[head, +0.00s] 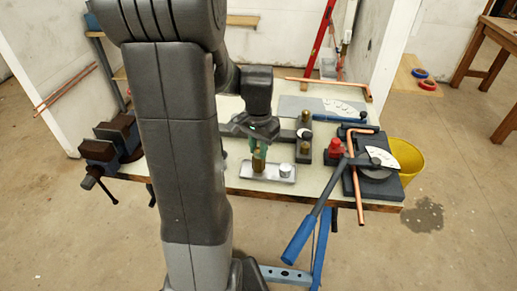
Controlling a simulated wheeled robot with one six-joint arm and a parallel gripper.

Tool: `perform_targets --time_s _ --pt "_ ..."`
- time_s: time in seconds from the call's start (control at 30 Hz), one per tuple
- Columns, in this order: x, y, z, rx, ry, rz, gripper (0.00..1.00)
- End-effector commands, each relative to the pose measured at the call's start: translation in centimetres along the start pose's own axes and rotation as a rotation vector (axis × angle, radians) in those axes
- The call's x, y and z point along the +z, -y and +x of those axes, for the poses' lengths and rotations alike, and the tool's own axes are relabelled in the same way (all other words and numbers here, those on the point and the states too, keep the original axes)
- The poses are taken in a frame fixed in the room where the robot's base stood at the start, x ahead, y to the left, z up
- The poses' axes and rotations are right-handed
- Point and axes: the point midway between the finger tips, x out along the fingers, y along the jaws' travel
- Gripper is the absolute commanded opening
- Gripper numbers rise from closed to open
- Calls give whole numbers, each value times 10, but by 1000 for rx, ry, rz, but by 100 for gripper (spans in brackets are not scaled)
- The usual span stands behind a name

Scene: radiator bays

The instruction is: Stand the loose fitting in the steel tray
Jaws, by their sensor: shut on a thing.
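The steel tray (270,176) lies near the front edge of the bench. My gripper (260,146), with green at its fingers, points down over the tray's left part. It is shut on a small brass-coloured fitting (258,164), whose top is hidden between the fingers. The fitting looks upright, with its lower end at or just above the tray; I cannot tell if it touches. A short pale metal cylinder (286,170) stands in the tray's right part, apart from the fitting.
Brass pieces (304,147) stand just behind the tray. A red-topped part (335,150) is to the right, beside a pipe bender (375,165) with blue handles and copper pipe. A vise (112,142) is at the left bench edge. A yellow bucket (408,157) stands right.

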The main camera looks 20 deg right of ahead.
Motion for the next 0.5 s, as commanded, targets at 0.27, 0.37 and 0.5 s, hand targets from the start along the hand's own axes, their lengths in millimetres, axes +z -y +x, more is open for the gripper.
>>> perform_targets --time_s 0.27,0.37,0.5 --pt "0 0 5 -1 -2 0 0" --pt "0 0 7 -1 -1 0 0" --pt "0 0 8 0 -1 0 36"
